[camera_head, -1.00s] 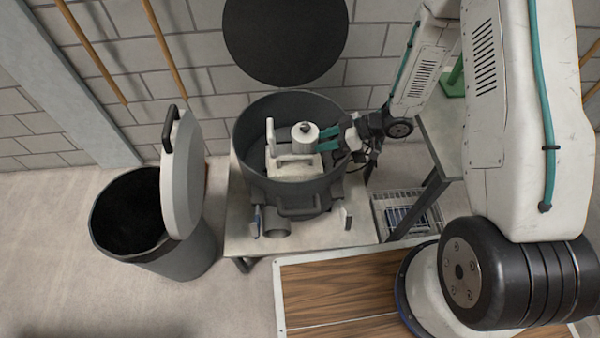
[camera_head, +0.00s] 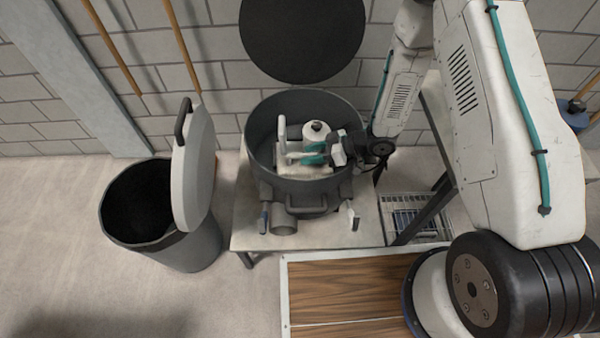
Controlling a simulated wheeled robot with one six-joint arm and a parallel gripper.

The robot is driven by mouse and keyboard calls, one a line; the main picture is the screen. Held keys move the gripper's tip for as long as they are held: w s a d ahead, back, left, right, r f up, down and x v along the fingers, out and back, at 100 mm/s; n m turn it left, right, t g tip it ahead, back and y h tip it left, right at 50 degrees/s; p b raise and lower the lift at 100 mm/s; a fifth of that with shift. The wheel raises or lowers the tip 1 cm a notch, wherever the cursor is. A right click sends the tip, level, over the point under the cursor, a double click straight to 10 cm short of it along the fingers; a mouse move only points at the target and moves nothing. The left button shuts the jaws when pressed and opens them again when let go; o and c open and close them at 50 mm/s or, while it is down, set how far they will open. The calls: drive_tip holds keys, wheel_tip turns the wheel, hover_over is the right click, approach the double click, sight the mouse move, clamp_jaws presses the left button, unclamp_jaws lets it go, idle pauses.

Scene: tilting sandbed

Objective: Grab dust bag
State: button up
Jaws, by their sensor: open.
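A pale object that looks like the dust bag (camera_head: 293,170) sits inside a round dark grey drum (camera_head: 258,150). It has a flat pale body, an upright handle-like part at the left and a short round neck with a dark top. My gripper (camera_head: 312,154) reaches into the drum from the right. Its teal fingers are open, just in front of the round neck and above the pale body. The fingers partly hide the body. I cannot tell whether they touch it or whether any part lies between them.
The drum stands on a low table (camera_head: 250,232), its round dark lid (camera_head: 302,38) raised behind it. A grey bin (camera_head: 190,252) with its lid (camera_head: 194,170) tilted up stands left. A wire basket (camera_head: 415,222) is right, and a wood-topped surface (camera_head: 340,290) is in front.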

clamp_jaws()
idle(1.4)
